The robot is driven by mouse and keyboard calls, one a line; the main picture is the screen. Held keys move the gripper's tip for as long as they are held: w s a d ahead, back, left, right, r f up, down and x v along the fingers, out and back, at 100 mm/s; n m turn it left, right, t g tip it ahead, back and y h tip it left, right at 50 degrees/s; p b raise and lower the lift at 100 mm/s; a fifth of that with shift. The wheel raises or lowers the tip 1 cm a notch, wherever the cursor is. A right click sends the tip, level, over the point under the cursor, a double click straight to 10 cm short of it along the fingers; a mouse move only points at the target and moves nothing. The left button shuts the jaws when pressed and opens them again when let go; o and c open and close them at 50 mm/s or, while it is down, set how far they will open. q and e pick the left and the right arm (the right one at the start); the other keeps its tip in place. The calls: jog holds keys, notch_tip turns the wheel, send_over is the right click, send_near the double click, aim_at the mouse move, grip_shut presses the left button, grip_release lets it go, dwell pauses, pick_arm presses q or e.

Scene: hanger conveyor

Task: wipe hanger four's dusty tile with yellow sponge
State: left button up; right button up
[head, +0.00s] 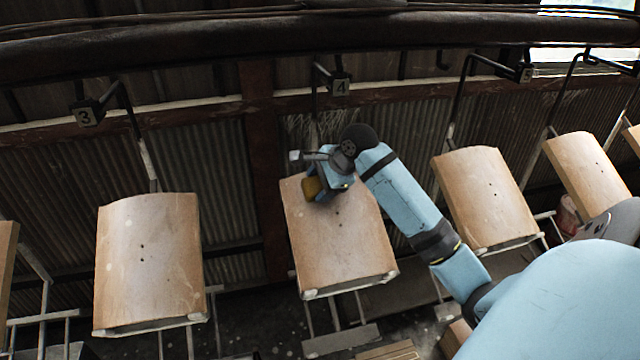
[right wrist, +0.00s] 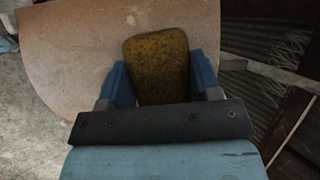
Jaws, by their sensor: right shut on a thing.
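Hanger four carries the number plate 4 (head: 340,86) and holds a tan curved tile (head: 345,245) with two small dark holes. Pale smudges show on the tile. My right gripper (head: 318,188) is over the tile's upper left part, shut on the yellow sponge (head: 312,189). In the right wrist view the sponge (right wrist: 158,62) sits between the two blue fingers, with the tile (right wrist: 75,40) behind it. I cannot tell whether the sponge touches the tile. My left gripper is not in view.
A similar tile hangs at left under number plate 3 (head: 86,116), another at right (head: 485,198), with more beyond. A dark overhead rail (head: 200,50) crosses the top. A corrugated wall (head: 230,150) stands behind, and thin hanger bars surround the tiles.

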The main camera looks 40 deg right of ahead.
jog(key=shift+w+d+f, duration=0.15)
jog(key=shift+w+f, duration=0.25)
jog(key=shift+f, duration=0.4)
jog(key=shift+s+a+f, duration=0.25)
jog(key=shift+s+a, duration=0.05)
jog(key=shift+s, duration=0.2)
jog(key=shift+s+a+f, duration=0.25)
jog(key=shift+s+f, duration=0.05)
jog(key=shift+s, duration=0.25)
jog(key=shift+s+a+f, duration=0.25)
jog(key=shift+s+a, duration=0.05)
jog(key=shift+s, duration=0.2)
jog(key=shift+f, duration=0.15)
jog(key=shift+w+d+r, duration=0.3)
jog(key=shift+w, duration=0.2)
jog(key=shift+w+d+r, duration=0.25)
jog(key=shift+w, duration=0.25)
jog(key=shift+w+d+r, duration=0.3)
jog(key=shift+w, duration=0.2)
